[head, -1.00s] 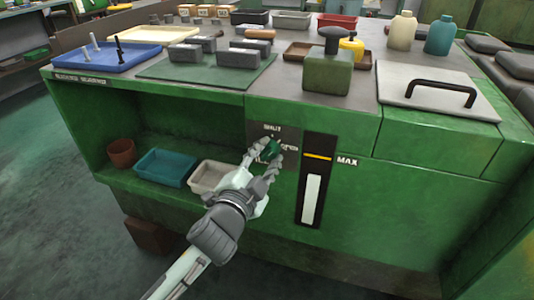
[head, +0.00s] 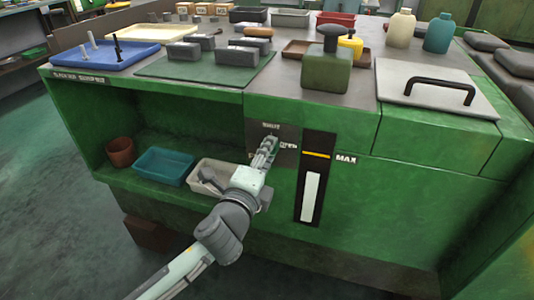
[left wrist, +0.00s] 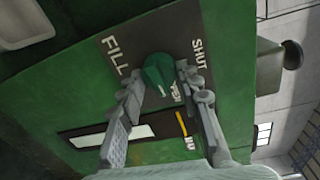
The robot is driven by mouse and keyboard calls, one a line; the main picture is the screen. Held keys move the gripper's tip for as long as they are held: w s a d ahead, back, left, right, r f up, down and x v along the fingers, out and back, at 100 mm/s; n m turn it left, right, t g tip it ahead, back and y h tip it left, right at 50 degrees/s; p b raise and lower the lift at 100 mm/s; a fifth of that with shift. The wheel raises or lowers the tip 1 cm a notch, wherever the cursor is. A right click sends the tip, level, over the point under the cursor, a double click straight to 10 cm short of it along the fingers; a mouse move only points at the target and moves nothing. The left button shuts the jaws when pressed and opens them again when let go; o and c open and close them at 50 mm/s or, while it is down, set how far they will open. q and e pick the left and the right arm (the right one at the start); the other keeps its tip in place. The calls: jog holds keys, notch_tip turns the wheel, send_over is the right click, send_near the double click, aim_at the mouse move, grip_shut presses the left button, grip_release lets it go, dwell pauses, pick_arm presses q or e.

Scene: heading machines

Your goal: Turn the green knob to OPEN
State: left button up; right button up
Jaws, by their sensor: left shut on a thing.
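The green knob (left wrist: 158,74) sits on a dark plate (left wrist: 128,45) lettered FILL, SHUT and OPEN. In the left wrist view it lies between the fingertips of my left gripper (left wrist: 157,82), which is shut on it. The OPEN lettering is partly covered by a finger. In the head view my left gripper (head: 269,147) reaches the plate on the machine's front, and its fingers hide most of the knob. I cannot tell exactly which word the knob points to. My right gripper is in neither view.
A gauge slot with a MAX mark (head: 314,180) is right of the plate. An open shelf with a teal tray (head: 165,168) and a cream tray (head: 199,184) is to the left. The floor at left is clear.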

pick_arm(q)
jog(key=shift+m, duration=0.4)
jog(key=o, duration=1.2)
jog(key=shift+c, duration=0.2)
jog(key=v, duration=1.2)
